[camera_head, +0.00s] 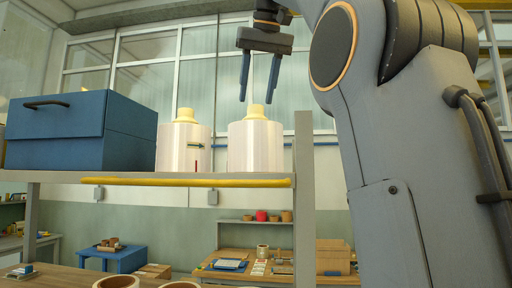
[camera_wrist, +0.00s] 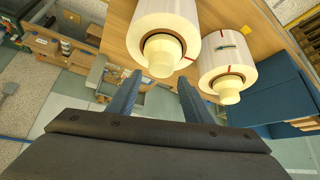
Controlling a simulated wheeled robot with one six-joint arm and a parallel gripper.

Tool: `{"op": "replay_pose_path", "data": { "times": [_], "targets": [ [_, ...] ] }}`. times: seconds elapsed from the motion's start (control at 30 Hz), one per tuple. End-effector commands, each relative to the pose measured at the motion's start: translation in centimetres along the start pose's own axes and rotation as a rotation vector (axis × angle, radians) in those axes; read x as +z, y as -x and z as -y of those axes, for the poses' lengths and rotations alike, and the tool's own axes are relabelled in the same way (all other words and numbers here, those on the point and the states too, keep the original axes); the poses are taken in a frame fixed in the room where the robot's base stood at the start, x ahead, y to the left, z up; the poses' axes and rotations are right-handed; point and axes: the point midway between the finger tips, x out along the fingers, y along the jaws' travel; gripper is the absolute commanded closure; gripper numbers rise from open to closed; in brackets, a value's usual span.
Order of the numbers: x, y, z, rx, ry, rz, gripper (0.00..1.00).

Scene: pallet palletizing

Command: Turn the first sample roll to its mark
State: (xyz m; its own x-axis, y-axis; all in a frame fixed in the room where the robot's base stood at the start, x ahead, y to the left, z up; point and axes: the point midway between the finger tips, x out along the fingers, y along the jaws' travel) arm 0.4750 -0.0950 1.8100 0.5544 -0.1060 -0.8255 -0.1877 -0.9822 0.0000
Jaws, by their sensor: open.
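Two white rolls stand upright on a shelf (camera_head: 60,177), each with a cream knob on top. The left roll (camera_head: 174,150) shows a green mark on its side and a red mark below it. The right roll (camera_head: 255,150) shows no mark on the side seen in the head view. My gripper (camera_head: 256,100) is open, fingers down, just above the right roll's knob, with nothing between them. In the wrist view my gripper (camera_wrist: 159,80) is open below the same roll (camera_wrist: 168,12), whose rim has a red mark. The green-marked roll (camera_wrist: 222,58) is to its right.
A blue box (camera_head: 75,133) with a dark handle stands left of the rolls, close to the left one. A grey post (camera_head: 304,185) rises at the shelf's right end. A yellow bar (camera_head: 190,182) runs along the shelf front. Workbenches lie behind and below.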

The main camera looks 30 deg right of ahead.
Motion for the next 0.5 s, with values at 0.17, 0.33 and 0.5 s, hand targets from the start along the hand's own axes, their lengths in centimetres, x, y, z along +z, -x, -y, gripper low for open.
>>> {"op": "replay_pose_path", "data": {
  "times": [0.17, 0.33, 0.5],
  "targets": [
    [0.3, -0.5, 0.0, 0.000, 0.000, -0.001, 0.54],
    [0.9, -1.3, 0.0, 0.000, 0.000, -0.001, 0.54],
    [1.3, -2.0, 0.0, 0.000, 0.000, -0.001, 0.54]
  ]
}}
